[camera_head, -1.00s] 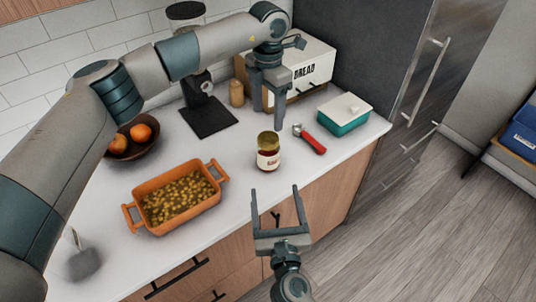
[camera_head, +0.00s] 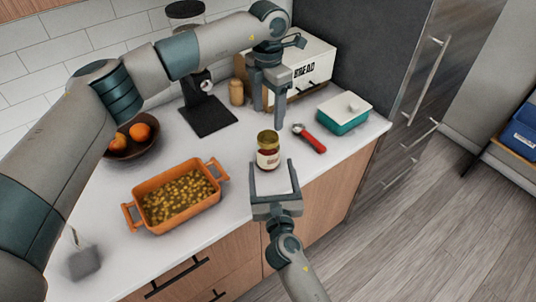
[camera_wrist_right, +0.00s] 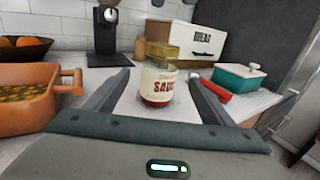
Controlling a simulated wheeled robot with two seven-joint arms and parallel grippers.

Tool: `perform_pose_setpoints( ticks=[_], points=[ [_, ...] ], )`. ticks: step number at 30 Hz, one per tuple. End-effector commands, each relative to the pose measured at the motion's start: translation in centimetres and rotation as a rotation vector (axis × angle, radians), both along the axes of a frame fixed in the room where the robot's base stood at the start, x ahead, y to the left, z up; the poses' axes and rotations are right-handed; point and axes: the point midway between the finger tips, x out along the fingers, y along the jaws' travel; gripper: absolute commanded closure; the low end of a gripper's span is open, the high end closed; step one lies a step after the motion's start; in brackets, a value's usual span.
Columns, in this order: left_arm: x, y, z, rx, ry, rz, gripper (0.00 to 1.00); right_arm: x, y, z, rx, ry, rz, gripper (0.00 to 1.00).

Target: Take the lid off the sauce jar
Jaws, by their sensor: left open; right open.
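The sauce jar (camera_head: 268,158) stands upright on the white counter near its front edge. It has a white label and red sauce low inside, and its gold lid (camera_head: 268,137) is on top. In the right wrist view the jar (camera_wrist_right: 158,82) stands ahead, between the lines of the two fingers. My right gripper (camera_head: 273,165) is open and empty, with its fingertips close to the jar's near side; contact cannot be told.
An orange casserole dish (camera_head: 137,224) stands left of the jar. A red-handled tool (camera_head: 312,141) and a teal container (camera_head: 343,120) are at the right. A bread box (camera_head: 318,68), a coffee machine (camera_head: 207,117) and a fruit bowl (camera_head: 133,152) are behind.

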Motion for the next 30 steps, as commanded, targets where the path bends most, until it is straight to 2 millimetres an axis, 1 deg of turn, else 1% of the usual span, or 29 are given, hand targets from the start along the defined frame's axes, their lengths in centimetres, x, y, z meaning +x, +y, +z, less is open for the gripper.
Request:
perform_pose_setpoints(
  ticks=[1,9,15,21,30],
  points=[
    [0.0,0.0,0.0,0.000,0.000,0.000,0.36,1.0,0.1,0.0,-0.001,-0.001,-0.001,0.23],
    [0.0,0.0,0.0,0.000,0.000,0.000,0.36,5.3,0.6,0.1,-0.001,-0.001,-0.001,0.23],
    [0.0,0.0,0.0,0.000,0.000,0.000,0.36,7.6,0.9,0.1,0.000,-0.001,0.000,0.23],
    [0.0,0.0,0.0,0.000,0.000,0.000,0.36,8.5,1.0,0.0,0.000,0.000,0.000,0.23],
    [0.0,0.0,0.0,0.000,0.000,0.000,0.36,8.6,1.0,0.0,0.000,0.000,0.000,0.23]
  ],
)
